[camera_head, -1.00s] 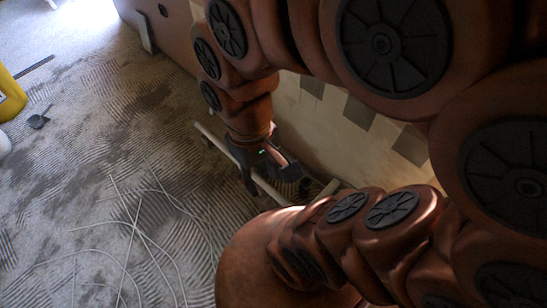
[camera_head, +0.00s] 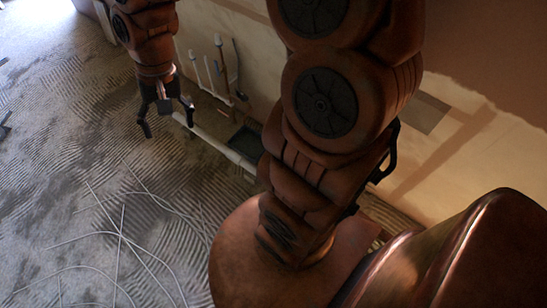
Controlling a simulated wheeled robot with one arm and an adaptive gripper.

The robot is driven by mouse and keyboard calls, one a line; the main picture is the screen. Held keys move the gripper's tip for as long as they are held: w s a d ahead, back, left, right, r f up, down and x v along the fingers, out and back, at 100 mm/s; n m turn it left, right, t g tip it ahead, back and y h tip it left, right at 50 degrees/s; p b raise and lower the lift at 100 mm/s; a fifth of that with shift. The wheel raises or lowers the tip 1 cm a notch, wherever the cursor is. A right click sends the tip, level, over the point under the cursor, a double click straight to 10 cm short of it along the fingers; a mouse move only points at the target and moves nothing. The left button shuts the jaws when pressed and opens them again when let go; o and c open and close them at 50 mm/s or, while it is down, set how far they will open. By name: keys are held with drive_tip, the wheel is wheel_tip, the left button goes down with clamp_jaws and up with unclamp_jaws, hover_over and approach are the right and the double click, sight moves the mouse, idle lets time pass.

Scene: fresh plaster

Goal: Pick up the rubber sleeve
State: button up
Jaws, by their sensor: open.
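My gripper (camera_head: 168,126) hangs at the upper left of the head view with its dark fingers spread apart. It is open, and I see nothing between the fingers. It is in front of the left end of a pale pipe (camera_head: 222,146) that runs low along the wall; I cannot tell whether they touch. I cannot make out the rubber sleeve with certainty. A dark, box-like shape (camera_head: 246,140) sits behind the pipe near the wall, partly hidden by my arm.
Several thin pipe stubs (camera_head: 220,62) stand against the wall behind my gripper. Loose pale cables (camera_head: 122,235) lie curled on the ridged grey floor (camera_head: 60,150). A small dark thing (camera_head: 5,124) lies at the left edge. My own arm hides much of the right side.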

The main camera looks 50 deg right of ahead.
drive_tip(key=w+d+f+m+t+y+b, duration=0.1)
drive_tip(key=w+d+f+m+b, duration=0.25)
drive_tip(key=w+f, duration=0.4)
drive_tip(key=w+d+f+m+b, duration=0.25)
drive_tip(key=w+f+b, duration=0.2)
drive_tip(key=f, duration=0.55)
drive_tip(key=w+d+f+m+t+y+b, duration=0.15)
drive_tip(key=w+f+m+b, duration=0.25)
drive_tip(key=w+f, duration=0.4)
drive_tip(key=w+d+f+m+h+b, duration=0.1)
drive_tip(key=d+f+m+b, duration=0.2)
drive_tip(key=d+f, duration=0.45)
drive_tip(key=w+d+f+m+b, duration=0.1)
drive_tip(key=d+f+m+b, duration=0.2)
drive_tip(key=f, duration=0.7)
drive_tip(key=s+d+f+m+g+h+b, duration=0.15)
drive_tip(key=s+d+f+m+b, duration=0.35)
drive_tip(key=d+f, duration=0.8)
drive_tip(key=s+d+f+m+h+b, duration=0.35)
drive_tip(key=s+d+f, duration=0.45)
drive_tip(key=d+f, duration=0.45)
wheel_tip(320, 180, down, 8)
drive_tip(key=b, duration=0.5)
drive_tip(key=shift+a+f+y, duration=0.15)
drive_tip(key=shift+a+y, duration=0.1)
drive_tip(key=shift+y, duration=0.2)
